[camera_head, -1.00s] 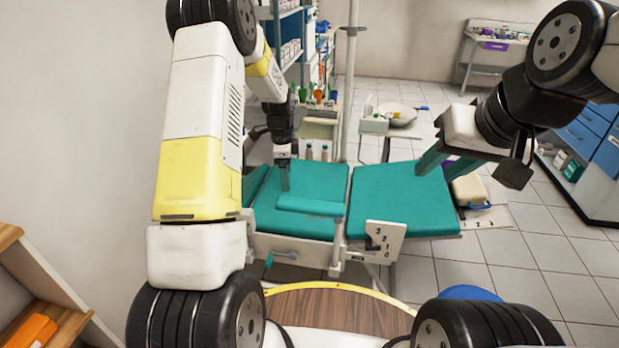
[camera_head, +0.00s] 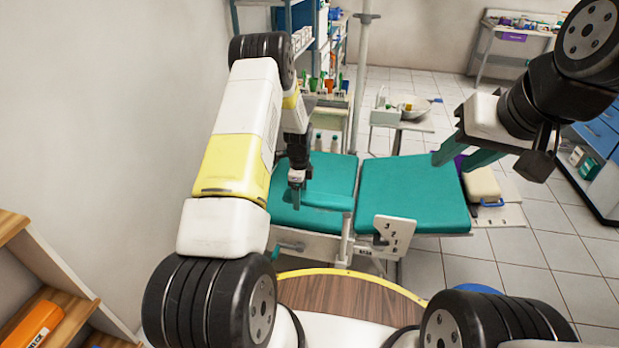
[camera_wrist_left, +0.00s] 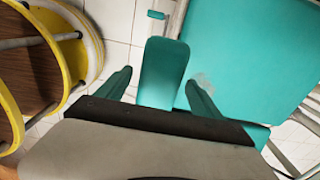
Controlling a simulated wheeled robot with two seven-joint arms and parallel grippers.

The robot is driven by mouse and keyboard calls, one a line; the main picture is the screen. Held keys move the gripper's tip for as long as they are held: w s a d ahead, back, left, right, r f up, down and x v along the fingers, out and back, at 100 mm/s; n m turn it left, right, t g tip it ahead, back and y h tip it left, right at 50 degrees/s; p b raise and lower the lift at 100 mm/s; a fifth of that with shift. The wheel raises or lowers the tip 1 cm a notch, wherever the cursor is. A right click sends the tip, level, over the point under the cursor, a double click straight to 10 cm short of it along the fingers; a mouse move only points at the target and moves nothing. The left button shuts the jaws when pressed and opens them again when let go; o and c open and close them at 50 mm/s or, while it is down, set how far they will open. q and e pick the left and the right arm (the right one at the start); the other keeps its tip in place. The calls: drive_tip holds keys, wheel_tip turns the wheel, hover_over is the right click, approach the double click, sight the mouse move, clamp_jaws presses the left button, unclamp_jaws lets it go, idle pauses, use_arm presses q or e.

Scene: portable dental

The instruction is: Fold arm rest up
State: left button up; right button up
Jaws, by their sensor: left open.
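The teal dental chair (camera_head: 412,190) stands ahead, with its teal padded arm rest (camera_head: 328,199) along its near left side. The arm rest lies low and roughly level in the head view. My left gripper (camera_head: 297,190) is over the left end of the arm rest. In the left wrist view the arm rest (camera_wrist_left: 164,68) sits between the two spread teal fingers of the left gripper (camera_wrist_left: 160,90), with gaps on both sides. Its near end is hidden by the gripper body. My right gripper (camera_head: 461,157) is open and empty, raised over the chair's right end.
A pole (camera_head: 359,80) and a side table (camera_head: 405,124) with a bowl stand behind the chair. Wooden shelves (camera_head: 40,290) are at the left. Tiled floor is free at the right.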

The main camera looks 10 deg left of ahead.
use_arm(q)
clamp_jaws()
idle(0.3)
